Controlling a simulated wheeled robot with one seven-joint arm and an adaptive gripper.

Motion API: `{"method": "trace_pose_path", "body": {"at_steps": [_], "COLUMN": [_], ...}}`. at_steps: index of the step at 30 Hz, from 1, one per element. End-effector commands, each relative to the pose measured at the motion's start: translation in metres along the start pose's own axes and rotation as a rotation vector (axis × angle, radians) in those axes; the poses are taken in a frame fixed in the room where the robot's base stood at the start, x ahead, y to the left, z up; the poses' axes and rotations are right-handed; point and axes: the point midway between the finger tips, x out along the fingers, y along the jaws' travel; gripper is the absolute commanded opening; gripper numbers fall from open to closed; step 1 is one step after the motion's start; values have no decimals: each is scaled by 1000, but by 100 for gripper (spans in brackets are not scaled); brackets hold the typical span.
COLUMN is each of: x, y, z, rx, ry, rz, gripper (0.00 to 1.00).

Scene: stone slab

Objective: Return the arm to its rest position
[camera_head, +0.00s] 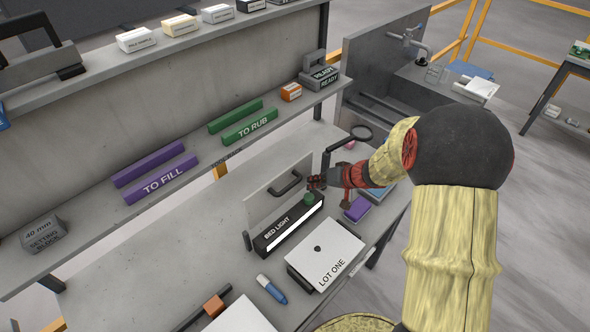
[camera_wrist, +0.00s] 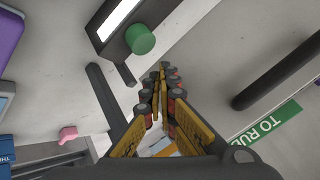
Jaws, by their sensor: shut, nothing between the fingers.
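My arm (camera_head: 455,220), in yellow covers with a black joint, reaches in from the right in the head view. My gripper (camera_head: 317,183) is shut and empty, its fingers pointing left over the slab. Its fingertips are beside the green knob (camera_head: 309,197) of the black bed light (camera_head: 290,228) and close to a dark bar handle (camera_head: 285,183) on a grey upright panel. I cannot tell whether they touch. In the wrist view the shut fingers (camera_wrist: 161,72) run up the middle, with the green knob (camera_wrist: 140,39) to their upper left.
A white box marked LOT ONE (camera_head: 325,254) lies in front of the bed light. A magnifier (camera_head: 361,132) stands behind the gripper, and a purple block (camera_head: 356,209) lies below it. A shelf with TO FILL (camera_head: 162,179) and TO RUB (camera_head: 250,128) bars runs along the back.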

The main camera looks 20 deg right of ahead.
Motion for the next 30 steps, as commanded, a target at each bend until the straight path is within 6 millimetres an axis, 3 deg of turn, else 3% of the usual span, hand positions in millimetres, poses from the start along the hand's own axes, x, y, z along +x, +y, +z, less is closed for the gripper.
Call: {"method": "trace_pose_path", "body": {"at_steps": [7,11,13,16,23,30], "x": [0,0,0,-8,-82,-181], "y": [0,-2,-5,-12,-66,-107], "z": [-1,2,16,54,116,159], "rx": [22,128,203,312,344,108], "ry": [1,-8,-51,-161,-389,-426], "rz": [0,-8,-13,-6,122,372], "gripper": [0,0,0,0,0,0]}}
